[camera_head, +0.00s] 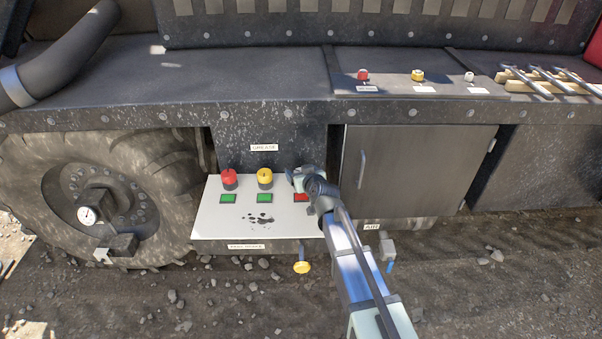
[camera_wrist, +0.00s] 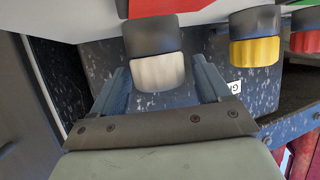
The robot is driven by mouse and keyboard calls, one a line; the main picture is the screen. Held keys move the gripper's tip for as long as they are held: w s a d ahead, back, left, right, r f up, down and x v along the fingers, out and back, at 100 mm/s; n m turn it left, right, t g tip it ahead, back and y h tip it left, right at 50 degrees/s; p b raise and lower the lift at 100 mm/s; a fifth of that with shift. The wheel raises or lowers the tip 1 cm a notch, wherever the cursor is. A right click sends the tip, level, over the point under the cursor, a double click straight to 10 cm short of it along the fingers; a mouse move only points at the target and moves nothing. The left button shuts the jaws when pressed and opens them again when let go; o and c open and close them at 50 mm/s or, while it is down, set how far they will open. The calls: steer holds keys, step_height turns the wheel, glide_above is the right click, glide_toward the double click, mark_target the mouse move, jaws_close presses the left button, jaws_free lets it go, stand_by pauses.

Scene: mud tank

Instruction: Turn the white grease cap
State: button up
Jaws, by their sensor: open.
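The white grease cap (camera_wrist: 157,73) has a ribbed white part on a dark collar and shows close up in the wrist view. My gripper (camera_wrist: 163,82) is open, with one blue finger on each side of the cap. I cannot tell whether either finger touches it. In the head view my gripper (camera_head: 306,180) is at the right end of the pale panel (camera_head: 212,222), under the grease label (camera_head: 264,147), and largely hides the white cap there. A red square (camera_head: 301,197) lies in front of that spot.
On the same panel stand a yellow cap (camera_head: 265,176) and a red cap (camera_head: 229,177), each with a green square in front. Smaller red, yellow and white knobs (camera_head: 469,76) sit on the upper ledge. A grey door (camera_head: 420,170) is to the right.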

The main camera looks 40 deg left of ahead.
steer(key=v, duration=1.3)
steer(key=shift+d+r, duration=0.15)
steer(key=w+a+f+n+g, duration=0.1)
steer(key=w+g, duration=0.1)
steer(key=w+a+f+n+g, duration=0.1)
steer(key=w+n+g, duration=0.1)
steer(key=w+a+f+n+g+h, duration=0.1)
steer(key=w+g, duration=0.1)
steer(key=w, duration=0.1)
steer(key=shift+f+n, duration=0.3)
steer(key=shift+f, duration=0.1)
steer(key=w+d+r+n+g, duration=0.2)
steer(key=w+r+n+g, duration=0.2)
steer(key=w+n+g, duration=0.25)
steer(key=shift+n+g, duration=0.45)
steer(key=shift+g, duration=0.1)
steer(key=x, duration=1.4)
steer(key=shift+s+d+r, duration=0.1)
steer(key=shift+s+d, duration=0.1)
steer(key=shift+s, duration=0.2)
